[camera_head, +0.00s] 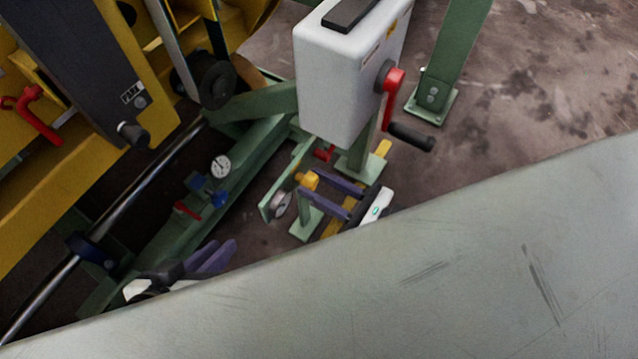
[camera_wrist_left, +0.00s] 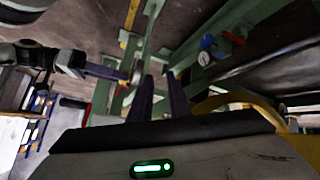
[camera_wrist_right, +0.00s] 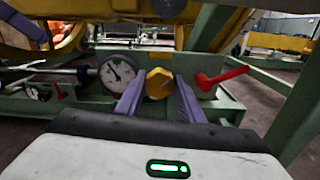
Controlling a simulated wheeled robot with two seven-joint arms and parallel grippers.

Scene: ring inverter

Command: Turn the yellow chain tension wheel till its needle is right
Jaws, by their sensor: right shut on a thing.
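The yellow wheel (camera_head: 308,181) sits on a green plate below the white-grey box. It also shows in the right wrist view (camera_wrist_right: 158,84), next to a round white gauge (camera_wrist_right: 117,73) whose needle points up and to the left; its scale is too small to read. In the head view this gauge (camera_head: 281,203) is nearly edge-on. My right gripper (camera_head: 314,183) is shut on the yellow wheel, with a purple finger on either side of it. My left gripper (camera_head: 228,250) is empty and apart from the wheel, its fingers (camera_wrist_left: 159,78) a little apart.
A red lever (camera_wrist_right: 220,77) stands right beside the wheel. A grey box (camera_head: 345,75) with a red crank (camera_head: 394,82) is above it. Another gauge (camera_head: 220,166) and a blue handle (camera_head: 214,197) are on the green frame to the left. A large grey surface (camera_head: 450,270) fills the front.

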